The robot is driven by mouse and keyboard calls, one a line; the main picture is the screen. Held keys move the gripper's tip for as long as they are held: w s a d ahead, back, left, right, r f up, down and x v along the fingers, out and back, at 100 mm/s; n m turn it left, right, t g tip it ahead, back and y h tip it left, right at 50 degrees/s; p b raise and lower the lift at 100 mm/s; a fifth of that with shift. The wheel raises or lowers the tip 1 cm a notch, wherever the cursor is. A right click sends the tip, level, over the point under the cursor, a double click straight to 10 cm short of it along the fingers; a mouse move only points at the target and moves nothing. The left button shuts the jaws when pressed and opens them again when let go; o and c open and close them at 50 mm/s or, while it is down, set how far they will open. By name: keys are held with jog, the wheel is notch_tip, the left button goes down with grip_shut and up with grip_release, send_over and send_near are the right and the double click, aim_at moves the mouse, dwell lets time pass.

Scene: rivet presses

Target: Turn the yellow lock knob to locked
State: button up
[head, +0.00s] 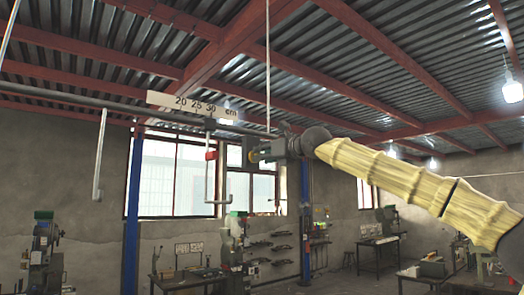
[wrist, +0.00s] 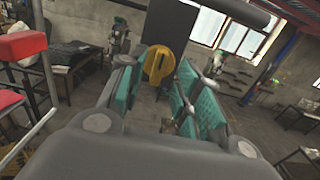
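The yellow lock knob (wrist: 158,65) shows in the wrist view as a round knob with a raised grip bar, which stands near upright and slightly tilted. My gripper (wrist: 157,85) is open, with its teal-padded fingers on either side of the knob. Narrow gaps seem to show between the pads and the knob; I cannot tell its depth between them. In the head view, my gripper (head: 260,153) is up near the overhead rail (head: 95,103), at the end of my arm.
A white scale plate (head: 198,106) marked in cm sits on the rail. A rod with a red block (head: 211,156) hangs left of my gripper, and a pale hooked rod (head: 99,155) hangs farther left. A blue post (head: 133,215) stands behind. Benches and machines stand far below.

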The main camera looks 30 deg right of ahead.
jog(key=shift+w+a+f, duration=0.1)
jog(key=shift+w+f, duration=0.05)
jog(key=shift+w, duration=0.65)
jog(key=shift+s, duration=0.1)
jog(key=shift+c, duration=0.2)
grip_shut()
